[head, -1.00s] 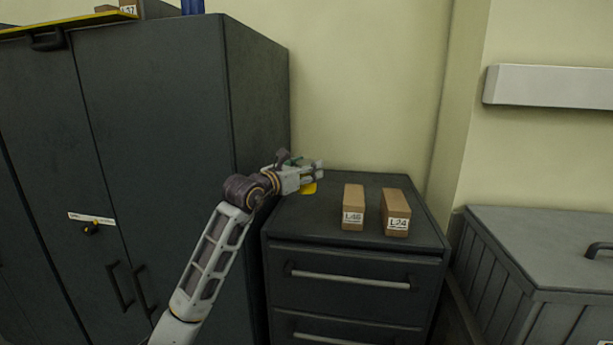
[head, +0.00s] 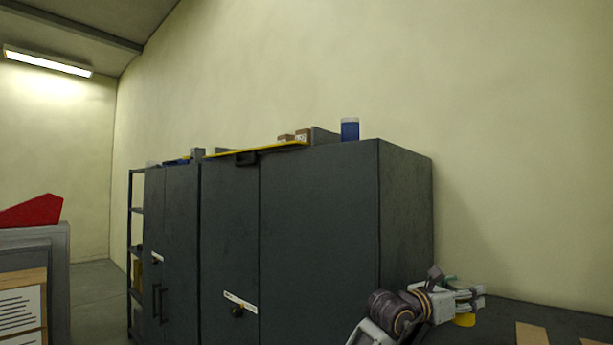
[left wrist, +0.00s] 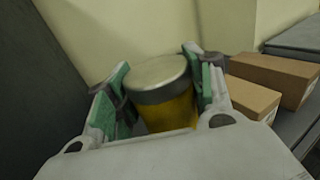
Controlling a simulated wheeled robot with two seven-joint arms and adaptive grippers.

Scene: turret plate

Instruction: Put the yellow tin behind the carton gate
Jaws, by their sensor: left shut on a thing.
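The yellow tin (left wrist: 165,108) has a grey lid and stands between the fingers of my left gripper (left wrist: 160,88) in the left wrist view. The gripper is shut on it. In the head view my left gripper (head: 470,300) is at the lower right, beside the tall dark cabinet, with a bit of the yellow tin (head: 464,320) showing under it. Two brown cartons stand to the right of the tin: a near one (left wrist: 246,98) and a farther one (left wrist: 275,75). In the head view only carton tops (head: 531,333) show at the bottom edge. My right gripper is not in view.
The tall dark cabinet (head: 320,230) rises left of my left gripper. On its top are a yellow-edged board (head: 255,149), small boxes (head: 302,136) and a blue can (head: 350,130). The low dark cabinet top (head: 570,322) is mostly cut off. The wall is behind.

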